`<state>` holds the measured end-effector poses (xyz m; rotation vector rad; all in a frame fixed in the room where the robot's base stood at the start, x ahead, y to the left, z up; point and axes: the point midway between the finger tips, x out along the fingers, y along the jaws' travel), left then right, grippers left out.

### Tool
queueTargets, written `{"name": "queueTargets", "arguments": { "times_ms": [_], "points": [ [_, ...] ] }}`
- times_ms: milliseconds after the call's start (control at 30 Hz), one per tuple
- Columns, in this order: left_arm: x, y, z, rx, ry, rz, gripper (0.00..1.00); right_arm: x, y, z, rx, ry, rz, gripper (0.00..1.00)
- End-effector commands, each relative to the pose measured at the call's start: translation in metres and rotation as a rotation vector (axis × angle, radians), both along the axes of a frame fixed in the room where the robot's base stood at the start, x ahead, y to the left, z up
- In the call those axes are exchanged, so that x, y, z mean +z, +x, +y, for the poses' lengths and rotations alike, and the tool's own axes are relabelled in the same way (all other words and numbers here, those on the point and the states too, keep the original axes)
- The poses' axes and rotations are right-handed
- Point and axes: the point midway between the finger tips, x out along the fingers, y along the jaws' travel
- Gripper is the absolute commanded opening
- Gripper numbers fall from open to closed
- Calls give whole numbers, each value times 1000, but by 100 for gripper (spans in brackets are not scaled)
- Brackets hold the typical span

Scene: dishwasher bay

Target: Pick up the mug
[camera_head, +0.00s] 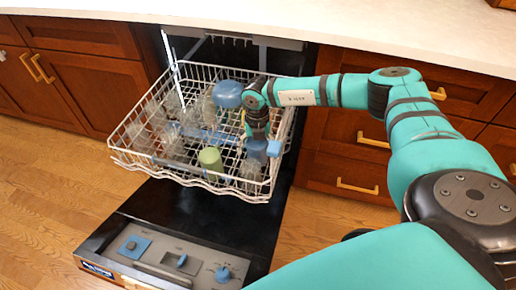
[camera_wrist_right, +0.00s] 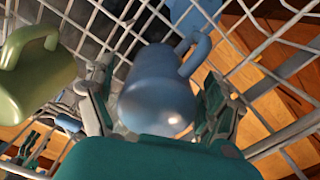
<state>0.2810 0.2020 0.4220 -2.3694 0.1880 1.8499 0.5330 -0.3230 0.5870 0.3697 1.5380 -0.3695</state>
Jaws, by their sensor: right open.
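A blue mug (camera_wrist_right: 158,95) sits in the dishwasher rack, its handle toward the top right in the right wrist view. In the head view the mug (camera_head: 257,151) is partly hidden by my right gripper (camera_head: 258,136). My right gripper (camera_wrist_right: 156,82) is open, with one finger on each side of the mug; I cannot tell whether the fingers touch it. A green mug (camera_wrist_right: 35,68) stands to the left in the wrist view, and it also shows in the head view (camera_head: 210,159). My left gripper is not in view.
The white wire rack (camera_head: 190,180) is pulled out over the open dishwasher door (camera_head: 170,225). Several clear glasses (camera_head: 172,137) stand in its left part. A blue rounded dish (camera_head: 228,94) is at the back, close to my right arm. The counter (camera_head: 330,30) edge lies behind.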

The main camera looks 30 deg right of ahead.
Motion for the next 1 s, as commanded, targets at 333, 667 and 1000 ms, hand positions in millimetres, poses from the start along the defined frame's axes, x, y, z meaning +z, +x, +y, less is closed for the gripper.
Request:
{"name": "queueTargets", "arguments": {
  "times_ms": [333, 667, 1000],
  "points": [
    [0, 0, 0, 0, 0, 0, 46, 0, 0, 0, 0, 0, 1, 64],
    [0, 0, 0, -1, 0, 0, 46, 1, 0, 0, 0, 1, 0, 31],
    [1, 1, 0, -1, -1, -5, 46, 8, 1, 0, 0, 1, -2, 31]
  ]
}}
